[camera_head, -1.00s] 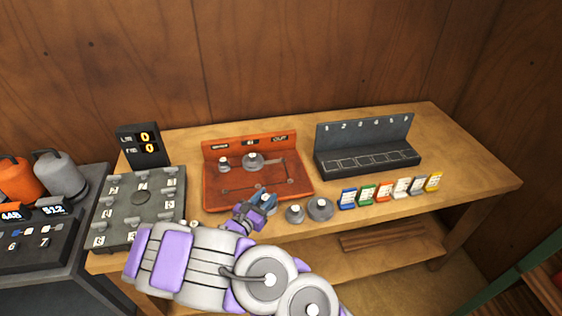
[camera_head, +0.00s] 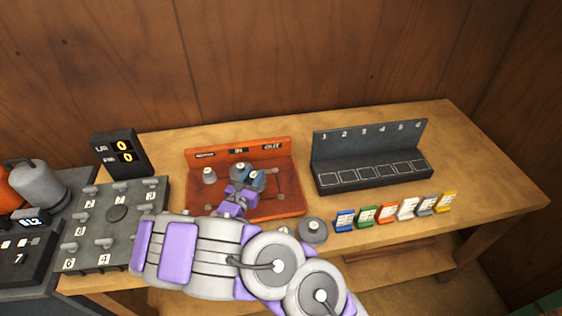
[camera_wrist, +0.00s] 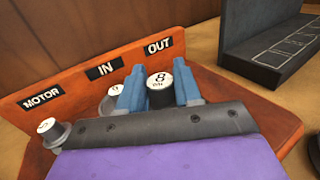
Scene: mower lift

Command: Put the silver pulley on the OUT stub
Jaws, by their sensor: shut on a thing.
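My gripper (camera_wrist: 160,92) is shut on a pulley with a white cap marked 8 (camera_wrist: 160,79); its visible side looks dark, and the blue fingers hide much of it. In the head view my gripper (camera_head: 250,180) holds it above the orange-red board (camera_head: 290,208), right of the pulley on the IN side (camera_head: 240,166). The OUT label (camera_wrist: 158,46) is on the board's back wall, behind the held pulley. I cannot make out the OUT stub. A small pulley (camera_wrist: 46,128) sits under the MOTOR label, also seen in the head view (camera_head: 209,175).
A larger grey pulley (camera_head: 313,231) lies on the table before the board, with a smaller one (camera_head: 285,231) partly hidden by my arm. A dark numbered rack (camera_head: 370,165) stands right, with several coloured tags (camera_head: 387,212) in front. A grey panel (camera_head: 116,240) stands left.

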